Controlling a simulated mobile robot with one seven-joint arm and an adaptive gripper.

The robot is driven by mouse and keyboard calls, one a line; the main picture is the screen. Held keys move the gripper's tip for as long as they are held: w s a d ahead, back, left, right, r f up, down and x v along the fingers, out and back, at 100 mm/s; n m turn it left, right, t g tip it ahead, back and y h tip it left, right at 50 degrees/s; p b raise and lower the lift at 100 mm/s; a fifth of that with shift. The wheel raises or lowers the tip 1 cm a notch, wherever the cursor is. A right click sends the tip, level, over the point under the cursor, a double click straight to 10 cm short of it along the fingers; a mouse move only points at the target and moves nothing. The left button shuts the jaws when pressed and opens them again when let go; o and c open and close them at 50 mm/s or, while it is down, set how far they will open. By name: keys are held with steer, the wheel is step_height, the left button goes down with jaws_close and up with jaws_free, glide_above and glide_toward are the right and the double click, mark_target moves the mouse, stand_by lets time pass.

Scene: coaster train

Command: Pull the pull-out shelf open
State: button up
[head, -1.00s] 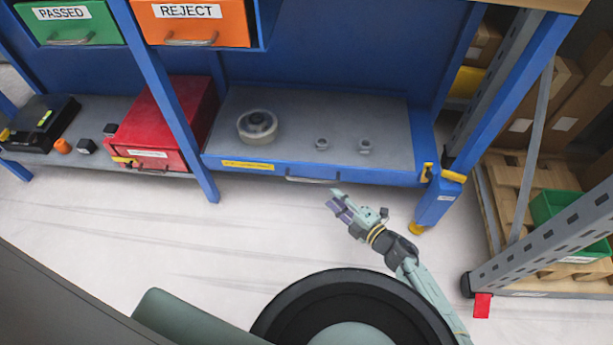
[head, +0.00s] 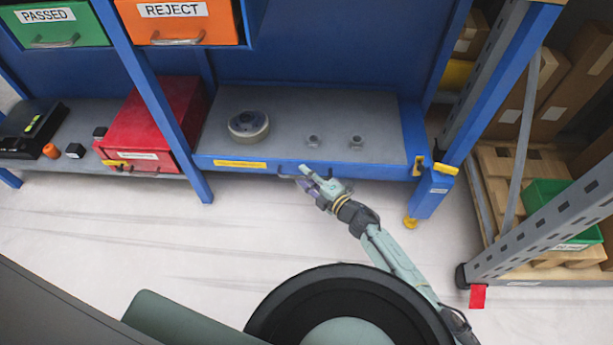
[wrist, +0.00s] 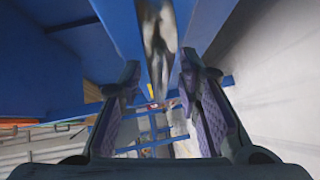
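The pull-out shelf (head: 375,130) is a grey tray with a blue front at the lower right of the blue bench. A yellow label is on its front, and a thin handle (head: 283,177) sits near the middle of the front, partly hidden by my gripper. My gripper (head: 306,176) is at the handle. In the wrist view the two purple-padded fingers of my gripper (wrist: 160,95) are apart. The shiny metal handle (wrist: 158,45) shows ahead, in line with the gap between them. I cannot tell whether either finger touches it.
A round wheel-like part (head: 248,125) and two small grey fittings stand on the shelf. A red case (head: 155,125) is to the left. A blue post (head: 432,190) with a yellow foot is right of the shelf. The pale floor (head: 140,235) in front is clear.

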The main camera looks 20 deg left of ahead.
jaws_close()
stand_by(0.8)
